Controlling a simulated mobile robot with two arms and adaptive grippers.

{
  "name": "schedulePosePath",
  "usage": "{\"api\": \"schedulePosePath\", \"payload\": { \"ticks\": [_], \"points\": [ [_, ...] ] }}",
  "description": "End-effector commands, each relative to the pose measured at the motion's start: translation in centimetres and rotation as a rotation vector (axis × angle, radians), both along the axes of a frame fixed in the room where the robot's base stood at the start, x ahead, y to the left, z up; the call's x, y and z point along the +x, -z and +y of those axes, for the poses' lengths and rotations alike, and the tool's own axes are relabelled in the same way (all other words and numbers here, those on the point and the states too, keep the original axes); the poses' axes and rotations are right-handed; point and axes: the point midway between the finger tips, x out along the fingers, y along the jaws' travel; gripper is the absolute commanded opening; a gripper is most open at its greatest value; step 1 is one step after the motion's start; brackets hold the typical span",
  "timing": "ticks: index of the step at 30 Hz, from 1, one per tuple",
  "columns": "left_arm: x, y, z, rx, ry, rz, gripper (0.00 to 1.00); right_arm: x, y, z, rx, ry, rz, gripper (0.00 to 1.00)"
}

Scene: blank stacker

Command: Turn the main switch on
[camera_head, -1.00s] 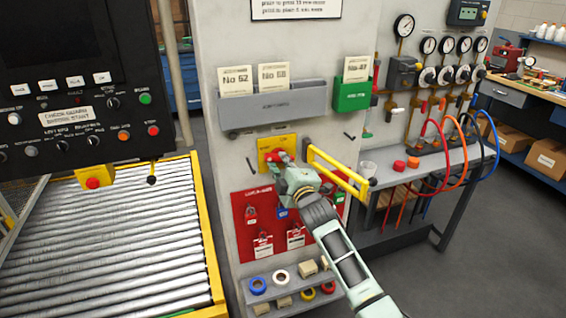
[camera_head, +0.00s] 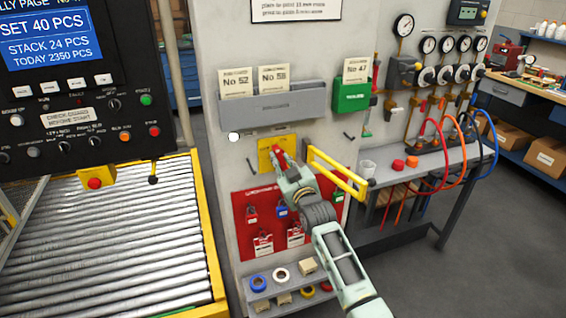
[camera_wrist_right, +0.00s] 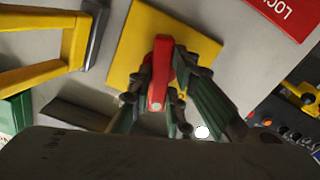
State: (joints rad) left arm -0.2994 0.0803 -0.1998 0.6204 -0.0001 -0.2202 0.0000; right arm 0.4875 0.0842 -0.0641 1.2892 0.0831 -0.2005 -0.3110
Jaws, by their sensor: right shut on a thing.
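The main switch is a red handle (camera_head: 277,156) on a yellow square plate (camera_head: 264,147) on the grey panel. In the wrist view the red handle (camera_wrist_right: 160,72) stands upright in the picture in front of the yellow plate (camera_wrist_right: 191,47). My right gripper (camera_head: 283,166) is at the handle, and in the wrist view its fingers (camera_wrist_right: 160,92) lie on both sides of it, shut on it. The fingers partly hide the handle. The control screen (camera_head: 46,32) at the upper left is lit blue with text. My left gripper is not in view.
A yellow bar handle (camera_head: 337,172) sticks out right of the switch. Below hangs a red lockout board (camera_head: 241,204) with padlocks and tags. A grey card holder (camera_head: 272,108) is above. The roller conveyor (camera_head: 110,245) lies left, the gauge bench (camera_head: 425,165) right.

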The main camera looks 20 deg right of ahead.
Motion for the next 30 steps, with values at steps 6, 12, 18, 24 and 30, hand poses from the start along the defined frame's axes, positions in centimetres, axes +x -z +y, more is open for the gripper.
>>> {"api": "schedulePosePath", "payload": {
  "ticks": [6,12,18,24,30],
  "points": [
    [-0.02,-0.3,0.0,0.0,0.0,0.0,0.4,-0.03,0.17,0.05,0.166,0.0,0.01,0.0],
    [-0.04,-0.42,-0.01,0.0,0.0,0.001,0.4,-0.03,0.18,-0.01,0.272,0.0,0.013,0.0],
    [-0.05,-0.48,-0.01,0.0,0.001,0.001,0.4,-0.03,0.21,0.01,0.329,0.0,0.015,0.0],
    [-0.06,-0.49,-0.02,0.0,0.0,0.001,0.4,-0.03,0.22,0.02,0.35,0.0,0.016,0.0],
    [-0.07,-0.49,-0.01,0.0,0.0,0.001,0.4,-0.03,0.23,0.03,0.354,0.0,0.016,0.0]
  ]
}}
